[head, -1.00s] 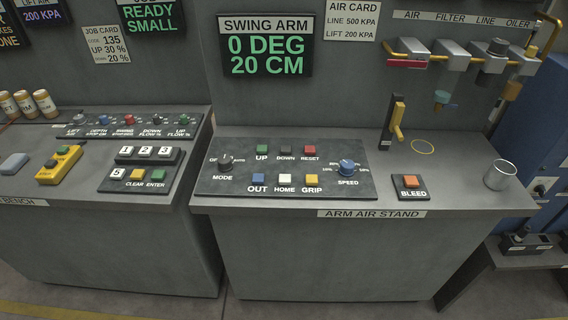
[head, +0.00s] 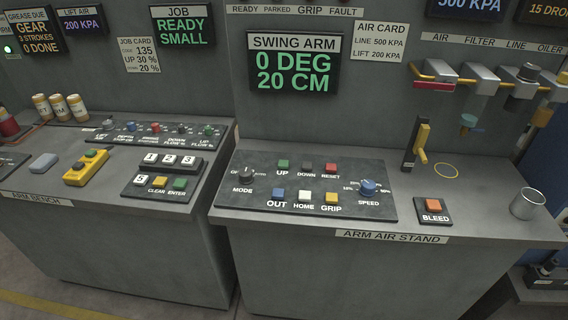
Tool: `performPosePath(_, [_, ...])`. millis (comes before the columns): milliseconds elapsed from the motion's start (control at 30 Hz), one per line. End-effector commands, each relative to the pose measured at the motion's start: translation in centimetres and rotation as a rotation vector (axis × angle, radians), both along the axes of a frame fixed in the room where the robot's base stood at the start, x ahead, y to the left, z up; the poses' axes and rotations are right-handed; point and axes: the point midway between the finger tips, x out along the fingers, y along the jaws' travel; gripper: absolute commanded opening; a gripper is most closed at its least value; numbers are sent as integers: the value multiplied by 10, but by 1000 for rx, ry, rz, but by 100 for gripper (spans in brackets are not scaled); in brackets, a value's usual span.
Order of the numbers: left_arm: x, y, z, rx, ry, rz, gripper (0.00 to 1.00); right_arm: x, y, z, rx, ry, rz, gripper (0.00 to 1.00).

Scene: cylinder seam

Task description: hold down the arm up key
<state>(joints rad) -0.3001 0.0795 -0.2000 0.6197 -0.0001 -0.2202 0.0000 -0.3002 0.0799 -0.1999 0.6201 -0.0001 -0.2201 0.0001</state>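The arm control panel (head: 235,198) lies on the right bench, marked ARM AIR STAND. Its green UP key (head: 283,164) is at the upper left of the key rows, with a dark DOWN key (head: 307,167) and a red RESET key (head: 331,170) to its right. Below are the blue OUT (head: 278,193), white HOME (head: 305,195) and yellow GRIP (head: 331,197) keys. The SWING ARM display (head: 293,64) reads 0 DEG, 20 CM. Neither gripper is in view, and nothing touches the UP key.
The panel also has a MODE knob (head: 246,174) and a blue SPEED knob (head: 368,187). A BLEED button (head: 433,206), a yellow-handled lever (head: 421,142) and a metal cup (head: 528,203) stand to its right. The left bench holds a keypad (head: 165,176) and a yellow pendant (head: 87,167).

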Motion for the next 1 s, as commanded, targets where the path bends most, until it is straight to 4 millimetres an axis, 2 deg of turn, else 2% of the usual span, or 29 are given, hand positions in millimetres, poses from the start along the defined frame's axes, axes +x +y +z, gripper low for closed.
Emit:
performPosePath(267, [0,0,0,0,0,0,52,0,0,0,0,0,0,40])
performPosePath(367, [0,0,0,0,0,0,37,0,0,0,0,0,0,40])
performPosePath(533, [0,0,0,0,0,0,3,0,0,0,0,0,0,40])
performPosePath(567, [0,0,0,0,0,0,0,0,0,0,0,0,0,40])
performPosePath(1000, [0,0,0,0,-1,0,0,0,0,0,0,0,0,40])
